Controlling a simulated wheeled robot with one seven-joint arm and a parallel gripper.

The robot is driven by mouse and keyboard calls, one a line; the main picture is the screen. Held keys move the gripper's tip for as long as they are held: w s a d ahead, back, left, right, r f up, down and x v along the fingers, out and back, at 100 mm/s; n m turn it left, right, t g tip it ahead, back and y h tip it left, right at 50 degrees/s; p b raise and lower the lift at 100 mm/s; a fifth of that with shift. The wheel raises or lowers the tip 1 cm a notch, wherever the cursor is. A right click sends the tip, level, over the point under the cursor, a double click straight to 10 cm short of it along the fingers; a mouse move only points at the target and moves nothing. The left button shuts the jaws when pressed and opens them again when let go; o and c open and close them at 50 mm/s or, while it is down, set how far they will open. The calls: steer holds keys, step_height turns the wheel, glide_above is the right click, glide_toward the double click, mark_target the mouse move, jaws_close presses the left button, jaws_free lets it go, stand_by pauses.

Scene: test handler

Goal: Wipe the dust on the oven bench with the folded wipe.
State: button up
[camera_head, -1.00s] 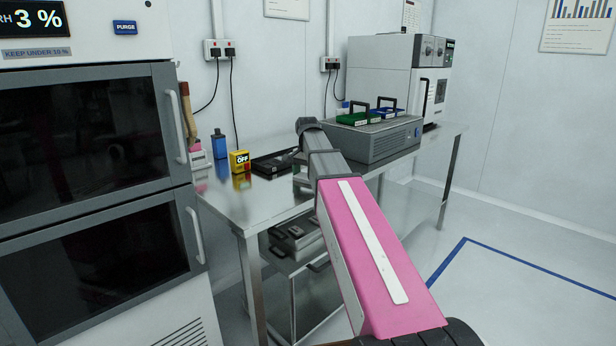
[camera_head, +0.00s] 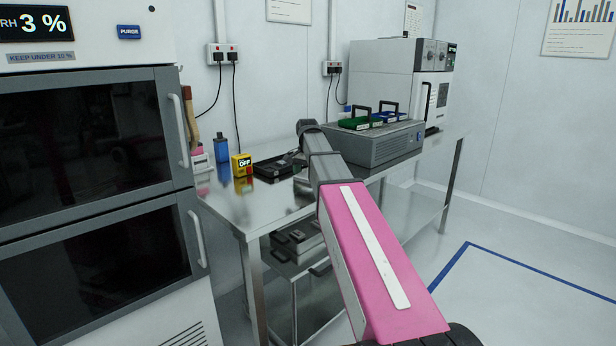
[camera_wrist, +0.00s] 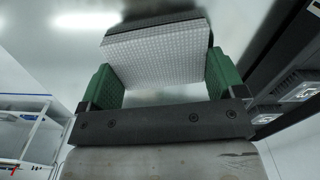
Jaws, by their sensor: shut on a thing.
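The folded wipe (camera_wrist: 158,48), pale with a fine dotted texture, shows in the wrist view. My gripper (camera_wrist: 160,72) is shut on it, with a green finger pad at each side. The wipe's far edge is over the shiny bench top; I cannot tell whether it touches. The steel oven bench (camera_head: 240,212) stands in the middle of the head view, its top also showing in the wrist view (camera_wrist: 62,62). I cannot make out distinct dust on the visible bench top.
A yellow OFF block (camera_head: 242,165), blue bottle (camera_head: 221,149) and brush (camera_head: 190,118) stand at the bench's left. A black tray (camera_head: 272,169) lies beside them. A grey unit (camera_head: 372,146) carrying green and blue bins, and a bench oven (camera_head: 390,70), stand behind right.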

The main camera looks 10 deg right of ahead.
mark_target(303, 183)
steer(key=shift+w, duration=0.65)
steer(key=shift+s+a, duration=0.4)
steer(key=shift+s, duration=0.8)
steer(key=shift+s+a, duration=0.35)
steer(key=shift+s, duration=0.8)
steer(key=shift+s+a, duration=0.4)
steer(key=shift+s, duration=0.8)
steer(key=shift+w+f, duration=0.1)
steer(key=shift+w, duration=1.1)
steer(key=shift+w+r, duration=0.2)
steer(key=shift+w, duration=1.7)
steer(key=shift+w+f, duration=0.15)
steer(key=shift+w, duration=0.3)
steer(key=shift+s, duration=1.15)
steer(key=shift+s, duration=0.1)
